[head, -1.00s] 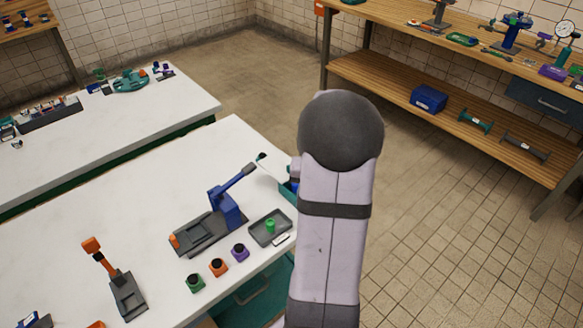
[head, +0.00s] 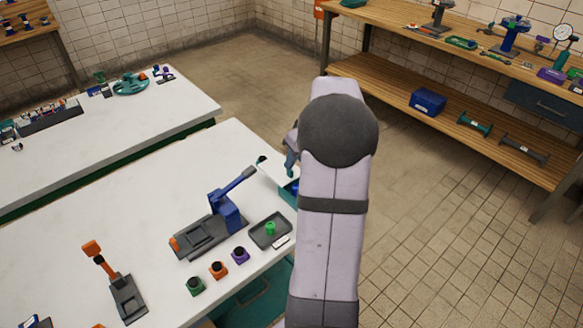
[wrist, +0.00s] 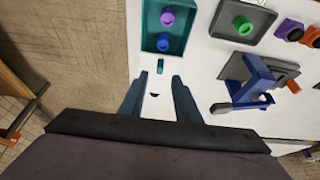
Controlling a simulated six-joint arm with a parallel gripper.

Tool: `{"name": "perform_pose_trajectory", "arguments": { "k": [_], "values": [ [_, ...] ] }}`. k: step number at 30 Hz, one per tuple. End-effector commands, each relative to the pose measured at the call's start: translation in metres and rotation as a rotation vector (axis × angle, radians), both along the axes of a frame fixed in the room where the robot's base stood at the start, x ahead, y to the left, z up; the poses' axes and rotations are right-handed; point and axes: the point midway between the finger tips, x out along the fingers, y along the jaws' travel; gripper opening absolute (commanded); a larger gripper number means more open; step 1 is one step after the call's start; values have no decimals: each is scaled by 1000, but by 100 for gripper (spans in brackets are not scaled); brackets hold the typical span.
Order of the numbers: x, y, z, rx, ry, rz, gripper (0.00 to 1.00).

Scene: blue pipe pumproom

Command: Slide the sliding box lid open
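The teal sliding box (wrist: 145,28) is at the top of the wrist view, its inside partly exposed with a purple and a blue piece in it. A whitish lid panel (wrist: 156,82) with a small teal tab (wrist: 160,66) and a dark mark extends from the box toward me. My gripper (wrist: 160,78) is open, with one finger on each side of the panel and nothing clearly held. In the head view the box (head: 287,197) is mostly hidden behind my arm, and the lid panel (head: 270,170) reaches out to its upper left.
A blue lever press (wrist: 257,82) and a grey tray (wrist: 242,20) with a green piece stand close beside the box. Small orange and purple blocks sit beyond the tray. The white bench (head: 110,225) has clear surface at left; its edge is near the box.

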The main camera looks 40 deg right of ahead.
Motion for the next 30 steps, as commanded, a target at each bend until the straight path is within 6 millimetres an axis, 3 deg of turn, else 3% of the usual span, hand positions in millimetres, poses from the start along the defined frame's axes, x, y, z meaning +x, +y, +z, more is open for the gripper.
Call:
{"name": "perform_pose_trajectory", "arguments": {
  "k": [12, 25, 26, 29, 30],
  "values": [
    [19, 1, -47, 3, 3, 0, 30],
    [23, 0, -56, 0, 1, -1, 30],
    [23, 0, -56, 0, 1, -1, 27],
    [23, 0, -56, 0, 1, -1, 3],
    [23, 0, -56, 0, 1, -1, 0]
  ]
}}
